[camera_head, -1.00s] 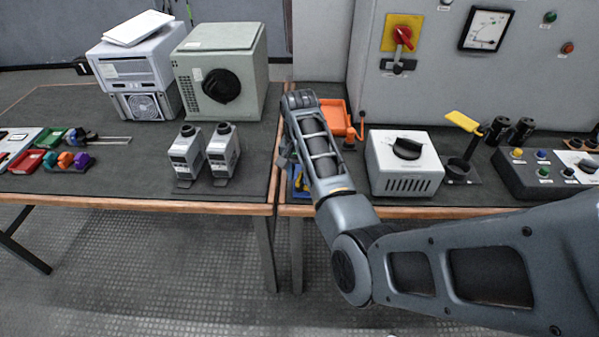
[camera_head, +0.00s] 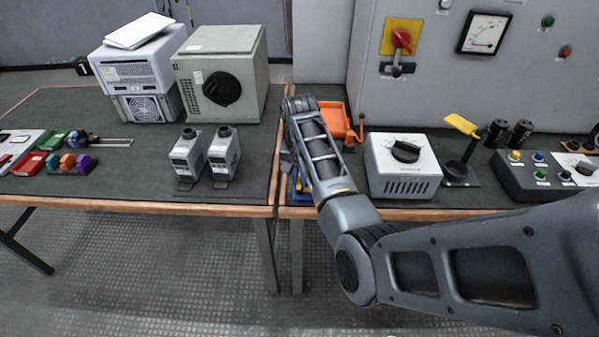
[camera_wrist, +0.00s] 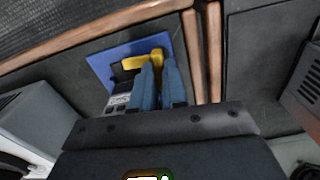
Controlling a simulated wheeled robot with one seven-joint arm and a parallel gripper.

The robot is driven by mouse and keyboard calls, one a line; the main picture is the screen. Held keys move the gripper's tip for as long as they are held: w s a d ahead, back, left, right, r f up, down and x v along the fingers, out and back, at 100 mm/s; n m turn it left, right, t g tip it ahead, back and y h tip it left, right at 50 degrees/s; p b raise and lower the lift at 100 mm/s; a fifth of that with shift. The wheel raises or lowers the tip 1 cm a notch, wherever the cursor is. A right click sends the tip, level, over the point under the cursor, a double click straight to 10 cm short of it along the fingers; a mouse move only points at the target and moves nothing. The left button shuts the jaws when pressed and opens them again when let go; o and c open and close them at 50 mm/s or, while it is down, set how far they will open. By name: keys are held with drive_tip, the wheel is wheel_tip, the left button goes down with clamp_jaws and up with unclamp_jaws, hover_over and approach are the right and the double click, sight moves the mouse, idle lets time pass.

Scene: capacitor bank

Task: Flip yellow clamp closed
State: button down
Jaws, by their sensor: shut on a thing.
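The yellow clamp (camera_wrist: 133,62) lies on a blue base plate (camera_wrist: 103,66) in the wrist view, with a dark part beside the yellow piece. My gripper (camera_wrist: 157,68) has its two blue-grey fingers close together at the yellow part, shut on it; the fingers hide part of the clamp. In the head view my arm covers most of the clamp, and only a bit of the blue base (camera_head: 303,190) shows beside my arm near the table's front edge.
An orange tray (camera_head: 334,121) and a white box with a black knob (camera_head: 402,182) stand right of my arm. A yellow-topped lever (camera_head: 462,125) is farther right. Two grey devices (camera_head: 187,157) stand left. Wooden table edges meet near the clamp.

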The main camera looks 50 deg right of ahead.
sight(299, 179)
drive_tip(key=shift+n, duration=0.7)
drive_tip(key=c, duration=1.2)
unclamp_jaws()
drive_tip(key=shift+o, duration=0.2)
drive_tip(key=shift+r, duration=0.1)
wheel_tip(299, 179, up, 8)
drive_tip(key=shift+f, duration=0.2)
